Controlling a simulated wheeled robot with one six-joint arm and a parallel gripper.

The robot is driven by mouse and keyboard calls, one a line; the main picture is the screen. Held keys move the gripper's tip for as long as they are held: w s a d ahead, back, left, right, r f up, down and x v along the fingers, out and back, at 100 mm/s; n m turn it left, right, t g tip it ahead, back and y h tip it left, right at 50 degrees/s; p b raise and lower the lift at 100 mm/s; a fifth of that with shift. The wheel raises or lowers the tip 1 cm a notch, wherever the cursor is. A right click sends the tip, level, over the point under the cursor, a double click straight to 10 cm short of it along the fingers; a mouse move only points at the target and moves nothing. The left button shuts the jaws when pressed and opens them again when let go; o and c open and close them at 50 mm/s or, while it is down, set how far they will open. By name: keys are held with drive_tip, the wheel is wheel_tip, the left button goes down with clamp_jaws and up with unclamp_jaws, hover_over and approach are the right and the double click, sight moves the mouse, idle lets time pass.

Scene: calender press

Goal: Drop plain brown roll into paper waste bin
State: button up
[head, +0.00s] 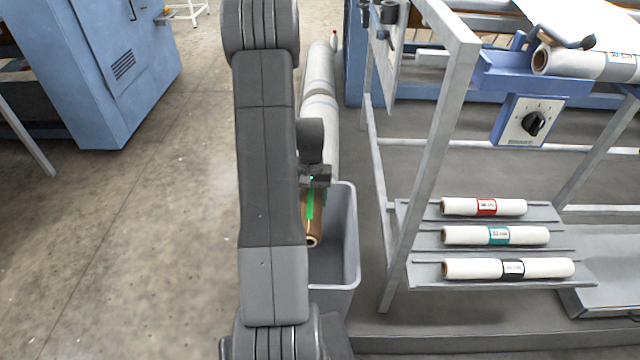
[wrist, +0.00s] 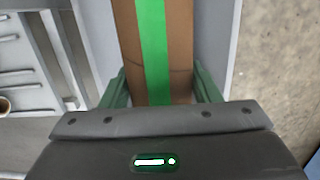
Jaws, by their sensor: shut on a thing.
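The plain brown roll (wrist: 179,45) is in my gripper (wrist: 160,88), between the two green fingers in the wrist view. A green strip, perhaps light or tape, runs along the roll. In the head view the roll (head: 312,240) shows its open end beside my arm, at the mouth of the grey bin (head: 351,240). My gripper (head: 312,190) is shut on it, partly hidden by my arm. The bin's grey walls show on both sides of the roll in the wrist view. My arm hides the bin's left part. I cannot tell how deep the roll hangs.
A rack right of the bin holds white rolls with red (head: 484,206), teal (head: 496,235) and black (head: 508,268) labels. Its grey metal post (head: 430,150) stands close to the bin. Long wrapped rolls (head: 320,90) lie behind. Open floor is at left, before a blue machine (head: 100,70).

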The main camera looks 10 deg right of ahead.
drive_tip(key=shift+w+d+f, duration=0.1)
drive_tip(key=shift+w+d, duration=0.05)
drive_tip(key=shift+w, duration=0.1)
drive_tip(key=shift+s+f+b, duration=0.1)
drive_tip(key=shift+f+b, duration=0.4)
wheel_tip(320, 180, down, 12)
drive_tip(key=b, duration=0.8)
drive_tip(key=shift+r, duration=0.15)
drive_tip(key=o, duration=1.3)
drive_tip(key=r+p, duration=0.1)
drive_tip(key=r, duration=0.3)
drive_tip(key=w+r+p, duration=0.1)
drive_tip(key=r, duration=0.8)
drive_tip(key=shift+w+d+r+p, duration=0.15)
drive_tip(key=shift+w+r+p, duration=0.15)
drive_tip(key=shift+r+p, duration=0.1)
